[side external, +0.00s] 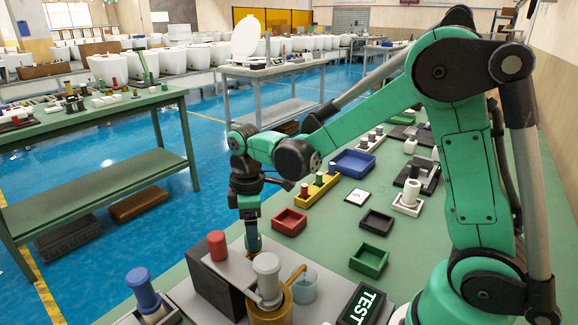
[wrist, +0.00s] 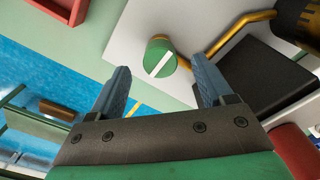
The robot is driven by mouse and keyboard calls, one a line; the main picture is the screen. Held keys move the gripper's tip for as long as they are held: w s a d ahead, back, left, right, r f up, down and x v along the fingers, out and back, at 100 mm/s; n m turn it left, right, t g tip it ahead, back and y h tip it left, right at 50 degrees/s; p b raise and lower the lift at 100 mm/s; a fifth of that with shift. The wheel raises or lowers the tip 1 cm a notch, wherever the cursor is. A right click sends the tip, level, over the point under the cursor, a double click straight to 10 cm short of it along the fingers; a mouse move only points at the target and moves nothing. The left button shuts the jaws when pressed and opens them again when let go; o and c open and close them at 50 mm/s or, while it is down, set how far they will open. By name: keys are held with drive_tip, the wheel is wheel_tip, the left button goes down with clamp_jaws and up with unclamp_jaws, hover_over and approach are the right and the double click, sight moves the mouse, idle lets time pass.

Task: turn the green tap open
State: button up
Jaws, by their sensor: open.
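The green tap (wrist: 157,62) is a round green knob with a white diagonal stripe, on a light grey plate (wrist: 125,42) in the wrist view. My gripper (wrist: 160,66) is open, with one blue-grey finger to the left of the knob and one to the right. Gaps show between the knob and both fingers, so it is not held. In the side view my gripper (side external: 253,238) points down at the far side of a dark box (side external: 215,285). The tap cannot be made out there.
A brass pipe (wrist: 243,30) runs right of the tap, beside the dark box. In the side view a red knob (side external: 217,245), a brass pot (side external: 270,312), a clear beaker (side external: 303,287) and a TEST sign (side external: 361,305) stand nearby. A red tray (side external: 289,222) lies behind, on the green bench.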

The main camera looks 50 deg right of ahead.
drive_tip(key=shift+r, duration=1.75)
drive_tip(key=shift+s+r, duration=0.2)
drive_tip(key=shift+r, duration=0.05)
drive_tip(key=s+r+m+t, duration=0.3)
drive_tip(key=s+m+t, duration=0.4)
drive_tip(key=m, duration=0.2)
drive_tip(key=shift+s+r, duration=0.2)
drive_tip(key=shift+r, duration=0.1)
